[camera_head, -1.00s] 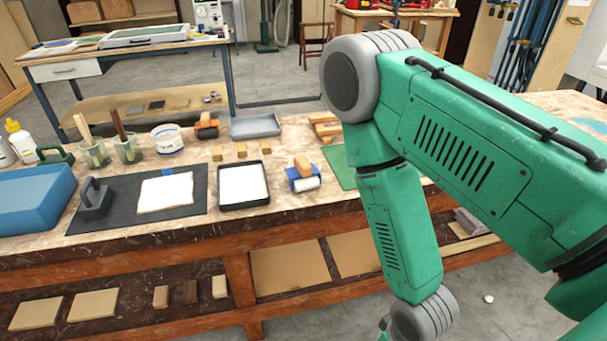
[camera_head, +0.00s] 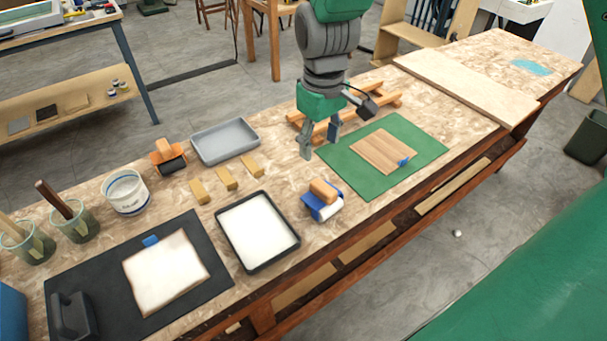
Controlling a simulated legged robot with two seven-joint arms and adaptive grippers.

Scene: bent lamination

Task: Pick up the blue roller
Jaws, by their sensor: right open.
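The blue roller (camera_head: 317,210) lies on the workbench, with a wooden handle on top, a blue frame and a white cylinder. It sits between the tray of white material and the green mat, near the bench's front edge. My right gripper (camera_head: 321,142) points down over the bench behind the roller, with its fingers apart and nothing between them. It is apart from the roller. My left gripper is not in view.
A black tray (camera_head: 295,240) with white contents is left of the roller. A green mat (camera_head: 433,148) with a wooden board (camera_head: 385,150) is to its right. Wooden rails (camera_head: 388,103) are behind my gripper. Small wooden blocks (camera_head: 227,178) and a grey tray (camera_head: 225,141) stand farther back.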

